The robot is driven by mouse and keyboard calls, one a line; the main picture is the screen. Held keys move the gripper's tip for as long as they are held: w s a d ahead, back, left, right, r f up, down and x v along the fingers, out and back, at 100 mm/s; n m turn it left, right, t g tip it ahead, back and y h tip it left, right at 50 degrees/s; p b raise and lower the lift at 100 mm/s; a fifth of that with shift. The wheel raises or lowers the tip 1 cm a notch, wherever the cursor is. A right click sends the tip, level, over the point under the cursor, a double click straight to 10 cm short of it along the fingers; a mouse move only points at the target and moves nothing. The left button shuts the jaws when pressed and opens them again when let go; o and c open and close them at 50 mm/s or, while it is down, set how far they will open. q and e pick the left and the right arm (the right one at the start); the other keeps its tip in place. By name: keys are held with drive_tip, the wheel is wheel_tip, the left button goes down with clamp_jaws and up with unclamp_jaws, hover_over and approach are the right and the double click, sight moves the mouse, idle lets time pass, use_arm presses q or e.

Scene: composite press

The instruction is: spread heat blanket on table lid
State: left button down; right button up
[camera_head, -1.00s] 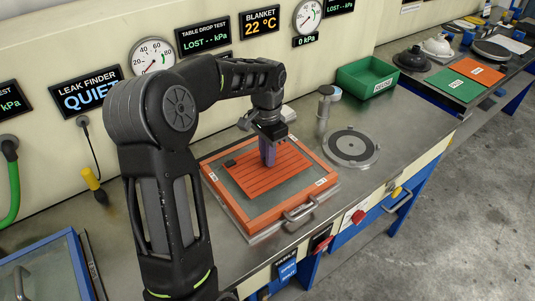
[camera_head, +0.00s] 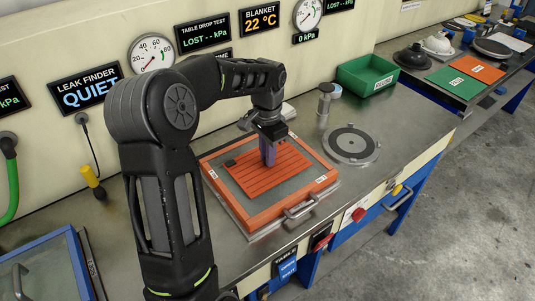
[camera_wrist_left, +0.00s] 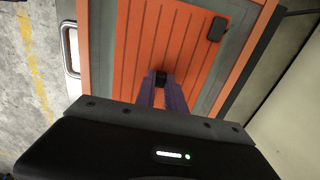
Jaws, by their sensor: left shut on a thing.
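The heat blanket (camera_head: 287,182) is an orange striped sheet lying flat on the grey table lid (camera_head: 312,171), which has an orange frame. In the left wrist view the blanket (camera_wrist_left: 190,50) fills the area ahead of the fingers. A small black block sits at one corner of it. My left gripper (camera_head: 269,163) points down at the middle of the blanket. Its purple fingers (camera_wrist_left: 163,85) are shut on a small black part at the blanket's surface, which looks like a grip of the blanket. The fingertips hide most of that part. My right gripper is not in view.
A lid handle (camera_head: 300,208) sticks out at the front edge. A round plate (camera_head: 351,146) and a small cylinder (camera_head: 325,105) stand to the right of the lid. A green bin (camera_head: 366,82) is behind them. The steel counter at the right front is clear.

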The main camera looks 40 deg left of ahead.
use_arm(q)
drive_tip(key=shift+f, duration=0.15)
idle(0.3)
drive_tip(key=c, duration=1.3)
unclamp_jaws()
drive_tip(key=shift+c, duration=0.2)
wheel_tip(320, 180, up, 8)
drive_tip(key=shift+f+b, duration=0.1)
drive_tip(key=shift+b, duration=0.4)
drive_tip(key=shift+d+f, duration=0.1)
